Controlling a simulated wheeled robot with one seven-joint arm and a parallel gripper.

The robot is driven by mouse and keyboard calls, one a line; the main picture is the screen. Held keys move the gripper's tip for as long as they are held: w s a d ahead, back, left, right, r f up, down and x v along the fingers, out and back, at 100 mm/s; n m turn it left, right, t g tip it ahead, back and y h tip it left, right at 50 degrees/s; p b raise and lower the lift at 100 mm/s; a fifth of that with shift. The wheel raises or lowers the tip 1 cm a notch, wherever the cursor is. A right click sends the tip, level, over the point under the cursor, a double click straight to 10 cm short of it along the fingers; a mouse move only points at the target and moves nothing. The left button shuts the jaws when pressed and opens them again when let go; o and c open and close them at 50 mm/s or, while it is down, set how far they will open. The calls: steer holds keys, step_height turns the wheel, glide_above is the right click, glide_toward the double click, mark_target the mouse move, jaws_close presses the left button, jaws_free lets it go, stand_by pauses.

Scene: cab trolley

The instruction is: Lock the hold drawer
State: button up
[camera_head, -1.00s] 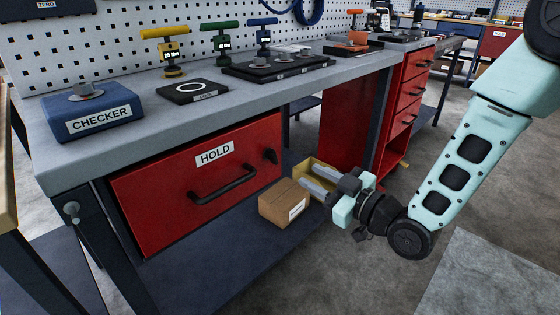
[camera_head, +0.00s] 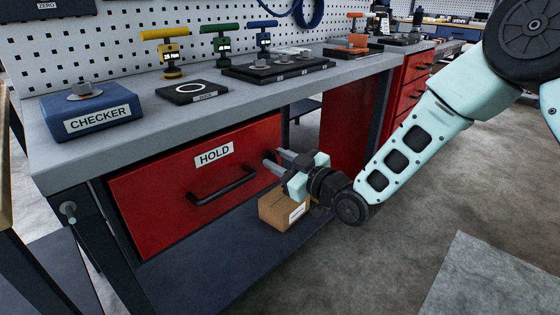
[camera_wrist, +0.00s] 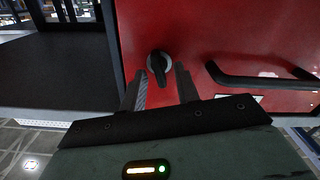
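The red hold drawer (camera_head: 160,205) is shut flush under the workbench, with a white HOLD label (camera_head: 214,154) and a black bar handle (camera_head: 222,187). Its black lock knob (camera_wrist: 158,64) is on the drawer front, near the right end in the head view. In the wrist view the knob's grip points nearly straight down the picture. My gripper (camera_head: 277,159) is at the drawer's right end, pointing at the knob. In the wrist view my gripper (camera_wrist: 160,72) is open, one finger on each side of the knob, with visible gaps. The fingers largely hide the knob in the head view.
A cardboard box (camera_head: 284,212) stands on the lower shelf (camera_head: 205,262) just below my gripper. In the wrist view the handle (camera_wrist: 262,78) is close right of the fingers.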

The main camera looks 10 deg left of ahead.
jaws_close()
steer(key=m, duration=0.3)
steer(key=shift+o, duration=0.6)
jaws_free()
steer(key=shift+d, duration=0.1)
